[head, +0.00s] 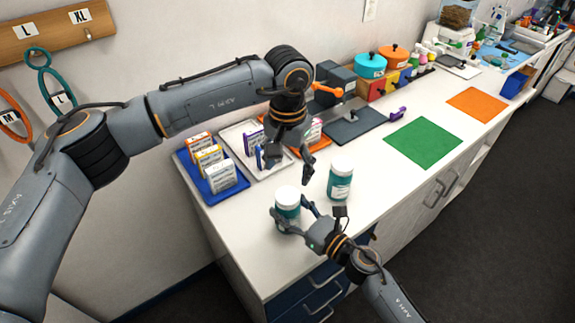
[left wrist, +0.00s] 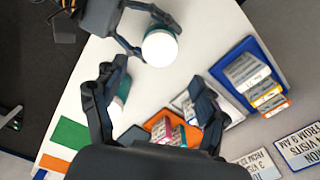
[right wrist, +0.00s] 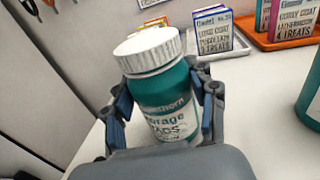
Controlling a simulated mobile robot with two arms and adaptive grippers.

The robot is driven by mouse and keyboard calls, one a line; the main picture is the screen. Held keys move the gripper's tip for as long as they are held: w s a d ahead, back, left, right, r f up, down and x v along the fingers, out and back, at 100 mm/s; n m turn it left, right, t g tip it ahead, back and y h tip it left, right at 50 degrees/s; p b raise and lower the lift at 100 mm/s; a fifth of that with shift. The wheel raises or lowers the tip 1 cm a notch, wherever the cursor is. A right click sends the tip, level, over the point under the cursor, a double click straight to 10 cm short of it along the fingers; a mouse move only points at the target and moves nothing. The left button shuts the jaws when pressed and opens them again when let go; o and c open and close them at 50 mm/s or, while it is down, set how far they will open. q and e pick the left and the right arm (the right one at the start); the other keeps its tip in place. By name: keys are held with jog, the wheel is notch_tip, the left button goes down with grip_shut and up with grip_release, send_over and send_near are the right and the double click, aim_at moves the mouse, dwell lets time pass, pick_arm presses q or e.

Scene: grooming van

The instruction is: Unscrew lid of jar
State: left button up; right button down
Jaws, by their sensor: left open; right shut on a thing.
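A teal jar (head: 289,212) with a white ribbed lid (head: 287,194) stands at the counter's near end. My right gripper (head: 292,209) is shut around its body. In the right wrist view the jar (right wrist: 163,98) looks upright between the fingers, and its lid (right wrist: 148,50) is on top and clear of them. My left gripper (head: 291,163) is open and empty, pointing down above the counter, behind the held jar. In the left wrist view the lid (left wrist: 159,49) is beyond the fingers, not between them.
A second teal jar (head: 340,182) stands just right of the held one. Behind are a blue tray (head: 215,197), a pale tray (head: 268,173) and an orange tray (head: 320,150) with small boxes. A green mat (head: 423,142) lies farther right. The counter's front edge is close to my right arm.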

aim_at(287, 195)
pick_arm(q)
jog(key=shift+f, duration=3.95)
